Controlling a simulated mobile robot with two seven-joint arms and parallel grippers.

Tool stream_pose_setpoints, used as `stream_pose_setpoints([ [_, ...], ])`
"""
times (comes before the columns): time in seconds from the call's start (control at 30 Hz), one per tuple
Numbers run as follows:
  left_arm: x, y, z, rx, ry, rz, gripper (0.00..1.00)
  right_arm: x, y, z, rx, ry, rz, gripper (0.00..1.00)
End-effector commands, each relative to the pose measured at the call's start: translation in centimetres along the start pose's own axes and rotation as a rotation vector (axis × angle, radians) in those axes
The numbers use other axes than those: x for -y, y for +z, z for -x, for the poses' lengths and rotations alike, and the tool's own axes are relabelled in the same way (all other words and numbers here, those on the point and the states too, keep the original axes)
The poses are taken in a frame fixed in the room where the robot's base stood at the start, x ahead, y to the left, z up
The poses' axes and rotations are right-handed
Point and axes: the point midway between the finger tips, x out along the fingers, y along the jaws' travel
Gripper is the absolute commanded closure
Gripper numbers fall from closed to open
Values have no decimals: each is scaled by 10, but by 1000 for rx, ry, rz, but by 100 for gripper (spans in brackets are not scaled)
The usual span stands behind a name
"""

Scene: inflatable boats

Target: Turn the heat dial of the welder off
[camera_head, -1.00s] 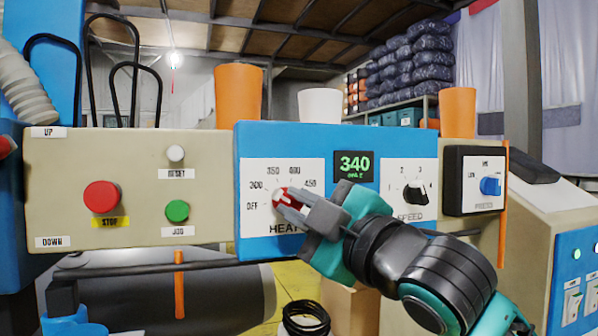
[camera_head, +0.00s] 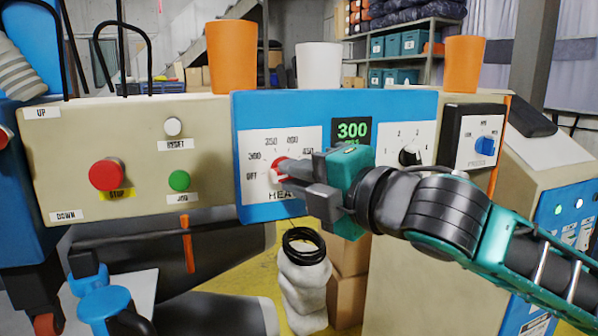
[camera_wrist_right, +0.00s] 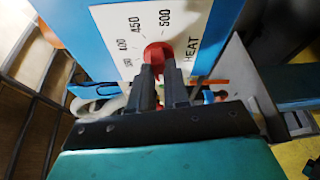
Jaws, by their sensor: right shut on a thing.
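The red heat dial (camera_head: 279,165) is on the white scale plate (camera_head: 255,143) of the welder's blue panel (camera_head: 335,103). Its marks run from OFF at lower left through 300, 350 and 400. The green display (camera_head: 352,130) reads 300. My right gripper (camera_head: 290,180) comes in from the right and is shut on the heat dial, covering part of it and the scale's right side. In the right wrist view, the two fingers (camera_wrist_right: 160,75) are against the dial (camera_wrist_right: 157,54). The dial's exact pointing is hard to tell. My left gripper is not in view.
A black speed dial (camera_head: 410,156) and a blue switch (camera_head: 485,146) are to the right. A red stop button (camera_head: 107,174) and green jog button (camera_head: 179,180) are to the left. Orange (camera_head: 233,55) and white (camera_head: 318,65) cups stand on top.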

Motion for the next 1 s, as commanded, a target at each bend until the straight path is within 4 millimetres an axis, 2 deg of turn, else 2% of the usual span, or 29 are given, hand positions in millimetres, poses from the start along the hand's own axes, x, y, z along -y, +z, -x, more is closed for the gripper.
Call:
stream_pose_setpoints([
  [0.57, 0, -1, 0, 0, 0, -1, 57, 0, 0, 0, 1, -15, 34, 100],
  [0.6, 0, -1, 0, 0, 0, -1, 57, 0, 0, 0, 1, -15, 34, 82],
  [0.7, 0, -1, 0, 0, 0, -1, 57, 0, 0, 0, 1, -15, 33, 73],
  [0.87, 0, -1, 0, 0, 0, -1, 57, 0, 0, 0, 1, -14, 32, 58],
  [1.0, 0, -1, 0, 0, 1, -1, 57, 0, 0, 0, 0, -14, 31, 58],
])
